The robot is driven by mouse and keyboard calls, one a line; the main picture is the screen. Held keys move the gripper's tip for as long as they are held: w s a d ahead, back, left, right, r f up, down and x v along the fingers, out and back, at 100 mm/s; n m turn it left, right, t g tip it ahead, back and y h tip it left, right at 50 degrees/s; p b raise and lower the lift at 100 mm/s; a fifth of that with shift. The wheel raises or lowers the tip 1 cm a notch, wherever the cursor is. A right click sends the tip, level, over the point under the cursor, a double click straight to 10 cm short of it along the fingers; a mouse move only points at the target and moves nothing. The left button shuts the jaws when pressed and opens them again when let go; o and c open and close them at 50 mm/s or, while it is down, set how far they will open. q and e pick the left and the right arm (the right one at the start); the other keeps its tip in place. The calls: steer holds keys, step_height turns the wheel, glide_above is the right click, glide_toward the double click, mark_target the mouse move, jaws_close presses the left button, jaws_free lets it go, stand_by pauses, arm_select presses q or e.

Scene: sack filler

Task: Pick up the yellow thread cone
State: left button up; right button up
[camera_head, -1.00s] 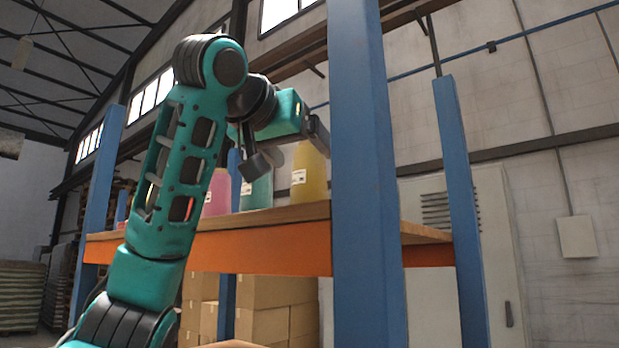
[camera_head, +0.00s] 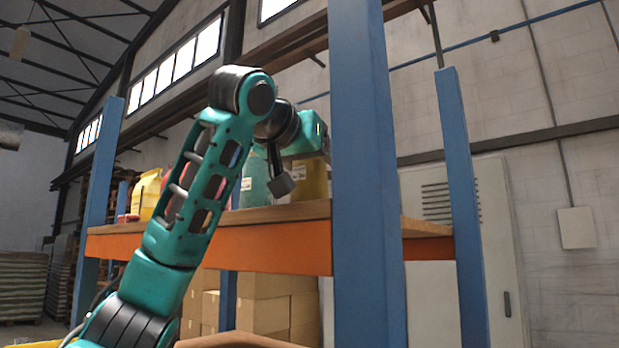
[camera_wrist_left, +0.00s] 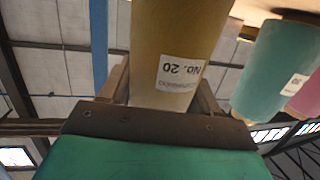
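The yellow thread cone (camera_head: 314,180) stands on the wooden shelf at the right end of the row, partly hidden behind my left arm. In the left wrist view the cone (camera_wrist_left: 180,40) appears upside down, with a "NO. 20" label, between the two fingers of my left gripper (camera_wrist_left: 165,90). The fingers lie close along both sides of it; I cannot tell whether they press on it. In the head view the fingers are hidden. My right gripper is not in view.
A teal cone (camera_head: 256,182) stands left of the yellow one; it also shows in the wrist view (camera_wrist_left: 272,68), with a pink cone (camera_wrist_left: 305,98) beyond. A yellow container (camera_head: 146,194) is farther left. A blue rack post (camera_head: 362,180) rises close to the right of my gripper.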

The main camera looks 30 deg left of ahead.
arm_select(q)
steer(key=c, duration=0.6)
steer(key=shift+r, duration=0.15)
